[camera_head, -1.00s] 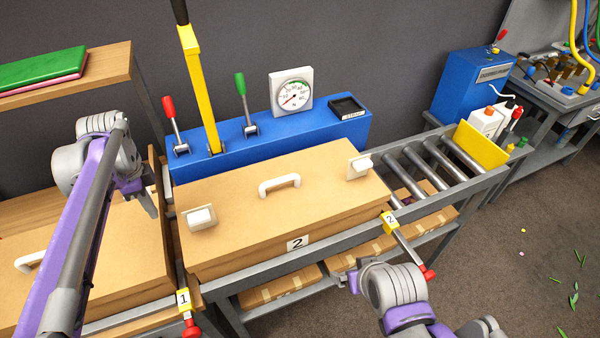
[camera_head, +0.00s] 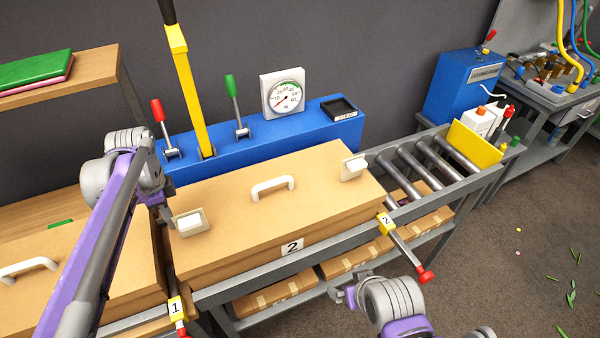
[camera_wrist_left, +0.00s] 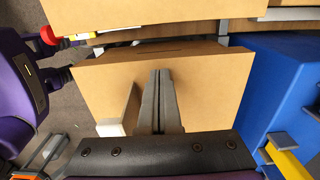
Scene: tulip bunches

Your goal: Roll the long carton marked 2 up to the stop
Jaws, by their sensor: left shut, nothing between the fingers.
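The long tan carton marked 2 (camera_head: 240,190) lies on the roller track, with a white handle on top and white latches near its ends. Bare rollers (camera_head: 430,165) separate it from a yellow stop plate (camera_head: 475,145) at the track's right end. My left gripper (camera_head: 168,218) is shut and empty, low at the carton's left end; I cannot tell whether it touches. In the left wrist view its closed fingers (camera_wrist_left: 160,100) lie in front of a tan carton face (camera_wrist_left: 205,95). My right gripper (camera_head: 345,294) is in front of the track, its jaw opening unclear.
Red-knobbed rods tagged 1 (camera_head: 175,307) and 2 (camera_head: 385,221) stick out at the track's front. Another carton (camera_head: 80,265) lies at left. A blue console (camera_head: 300,128) with levers and a gauge stands close behind. Smaller boxes (camera_head: 355,258) sit below.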

